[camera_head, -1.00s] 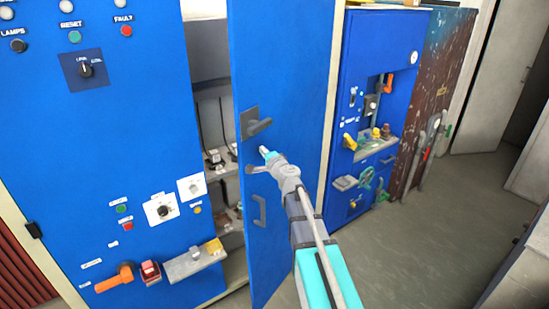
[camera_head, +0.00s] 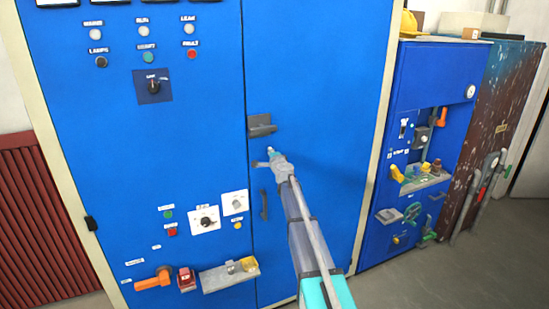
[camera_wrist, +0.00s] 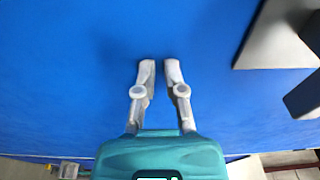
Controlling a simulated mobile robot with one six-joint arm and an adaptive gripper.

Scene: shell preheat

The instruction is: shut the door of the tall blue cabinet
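The tall blue cabinet (camera_head: 95,185) fills the left and middle of the head view. Its door (camera_head: 320,70) stands in line with the left panel, with only a thin dark seam between them; the inside is hidden. The door has a grey latch handle (camera_head: 261,126) and a dark pull handle (camera_head: 264,204) below it. My gripper (camera_head: 268,157) is in front of the door between these handles, near its left edge. In the wrist view, the two fingers (camera_wrist: 160,70) are close together with a narrow empty gap, facing the blue surface. Contact with the door cannot be told.
A lower blue cabinet (camera_head: 430,75) with valves and a small shelf stands to the right, beside a rusty dark panel (camera_head: 497,110). A red ribbed radiator (camera_head: 40,225) is at the left. Grey floor (camera_head: 480,270) is open at the lower right.

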